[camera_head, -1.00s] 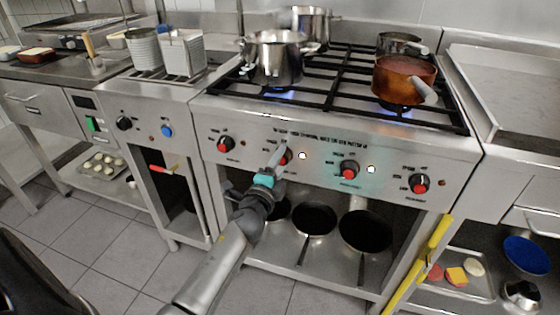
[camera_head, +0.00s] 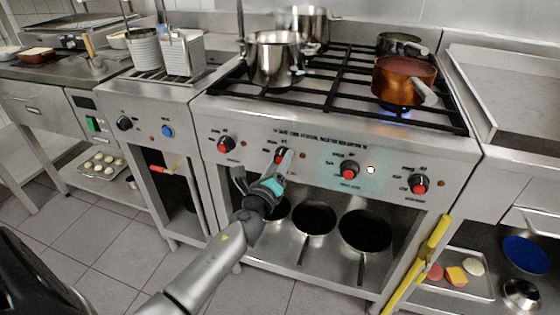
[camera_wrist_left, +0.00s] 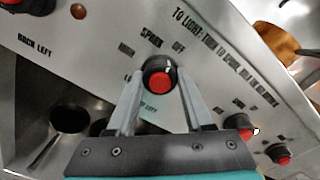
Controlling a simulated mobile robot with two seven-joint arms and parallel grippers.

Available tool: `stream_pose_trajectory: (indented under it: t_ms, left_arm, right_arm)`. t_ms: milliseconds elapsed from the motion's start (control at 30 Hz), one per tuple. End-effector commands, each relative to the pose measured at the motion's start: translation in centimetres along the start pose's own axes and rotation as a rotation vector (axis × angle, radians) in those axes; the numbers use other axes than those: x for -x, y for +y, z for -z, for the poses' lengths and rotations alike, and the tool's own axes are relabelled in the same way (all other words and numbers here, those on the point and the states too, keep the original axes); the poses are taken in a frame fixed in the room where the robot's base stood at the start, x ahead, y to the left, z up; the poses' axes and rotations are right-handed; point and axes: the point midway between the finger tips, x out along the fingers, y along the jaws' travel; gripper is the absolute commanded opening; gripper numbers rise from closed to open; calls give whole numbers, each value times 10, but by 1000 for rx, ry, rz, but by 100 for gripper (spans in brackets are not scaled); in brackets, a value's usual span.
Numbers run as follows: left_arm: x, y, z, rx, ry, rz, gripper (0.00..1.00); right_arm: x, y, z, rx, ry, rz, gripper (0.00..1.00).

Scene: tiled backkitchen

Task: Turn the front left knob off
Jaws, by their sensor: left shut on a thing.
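The front left knob (camera_head: 281,155) is black with a red face, second from the left on the stove's steel front panel. In the left wrist view the knob (camera_wrist_left: 160,78) sits between the two fingers, with its white mark toward the "OFF" print. The label below it is partly hidden, with "LEFT" readable. My left gripper (camera_head: 278,164) is shut on the knob, its fingers on either side; the gripper is also seen in the left wrist view (camera_wrist_left: 161,84). The small indicator light (camera_head: 303,155) right of the knob is dull red. My right gripper is not in view.
Other knobs flank it: one left (camera_head: 226,144), two right (camera_head: 349,169) (camera_head: 418,184). A steel pot (camera_head: 275,60) and a copper pan (camera_head: 404,82) stand on the burners, with blue flame under the copper pan. Black pans (camera_head: 365,230) lie on the shelf below.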

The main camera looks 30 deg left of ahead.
Motion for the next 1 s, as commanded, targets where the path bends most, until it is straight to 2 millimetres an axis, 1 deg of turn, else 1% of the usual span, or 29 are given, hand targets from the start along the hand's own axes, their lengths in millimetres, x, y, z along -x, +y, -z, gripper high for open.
stream_pose_trajectory:
  t_ms: [100, 300, 833, 867, 1000]
  left_arm:
    - [0, 0, 0, -59, 1, 1, 0]
    - [0, 0, 0, -120, 1, 1, 0]
    - [0, 0, 0, -144, 1, 0, 0]
    - [0, 0, 0, -144, 1, 0, 52]
    - [0, 0, 0, -143, 0, 0, 68]
  right_arm:
    - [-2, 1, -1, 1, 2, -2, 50]
    - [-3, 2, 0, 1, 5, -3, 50]
    - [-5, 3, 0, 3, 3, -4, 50]
    - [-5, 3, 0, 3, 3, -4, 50]
    - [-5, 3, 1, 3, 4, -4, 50]
